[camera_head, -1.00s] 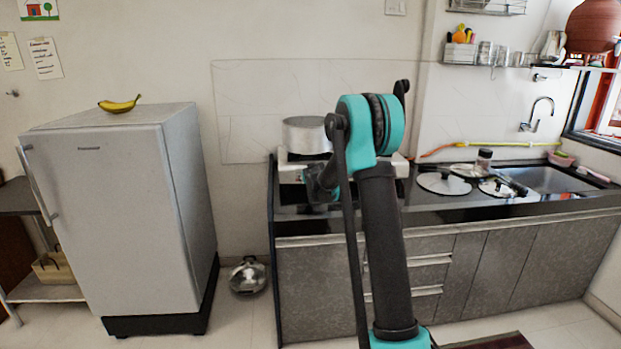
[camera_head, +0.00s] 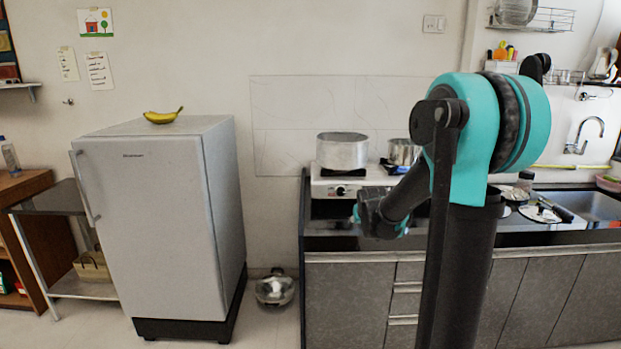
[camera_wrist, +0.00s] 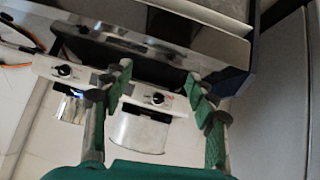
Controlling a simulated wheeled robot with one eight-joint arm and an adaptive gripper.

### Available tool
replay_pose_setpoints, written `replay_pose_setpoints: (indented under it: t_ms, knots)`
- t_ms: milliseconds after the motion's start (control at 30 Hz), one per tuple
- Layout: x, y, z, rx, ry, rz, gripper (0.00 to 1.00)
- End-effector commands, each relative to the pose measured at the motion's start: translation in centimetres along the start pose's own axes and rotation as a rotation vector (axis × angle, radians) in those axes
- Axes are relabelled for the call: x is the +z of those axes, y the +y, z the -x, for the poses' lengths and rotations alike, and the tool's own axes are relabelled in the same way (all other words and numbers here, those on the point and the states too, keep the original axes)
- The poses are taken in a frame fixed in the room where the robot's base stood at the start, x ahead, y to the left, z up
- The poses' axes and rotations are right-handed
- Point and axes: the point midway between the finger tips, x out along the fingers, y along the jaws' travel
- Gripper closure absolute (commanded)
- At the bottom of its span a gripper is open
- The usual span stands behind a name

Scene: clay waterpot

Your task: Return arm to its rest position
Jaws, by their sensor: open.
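My gripper (camera_wrist: 158,86) shows in the wrist view with its two green fingers spread wide apart. It is open and nothing is between the fingers. Beyond them are the stove front with its knobs and the pot, seen upside down. In the head view my arm (camera_head: 470,180) is bent, with its teal elbow high at the right and the dark wrist part (camera_head: 378,215) pointing left in front of the stove. The fingers cannot be made out in the head view.
A pot (camera_head: 342,150) and a smaller steel vessel (camera_head: 401,152) stand on the white stove (camera_head: 340,185). A grey fridge (camera_head: 150,225) with a banana (camera_head: 163,116) on top stands at left. A metal vessel (camera_head: 274,289) is on the floor between fridge and counter. The sink (camera_head: 592,205) is at right.

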Motion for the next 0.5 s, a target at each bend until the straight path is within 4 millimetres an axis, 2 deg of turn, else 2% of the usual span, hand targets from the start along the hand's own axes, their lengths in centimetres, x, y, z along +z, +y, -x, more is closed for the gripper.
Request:
replay_pose_setpoints:
  t_ms: [33, 200, 500]
  knots:
    - [2.3, 0.2, 1.7, -0.003, -0.032, -0.006, 0.42]
    - [10.2, 0.5, 6.8, -0.021, -0.149, -0.028, 0.42]
    - [24.7, -0.1, 14.5, -0.066, -0.345, -0.057, 0.42]
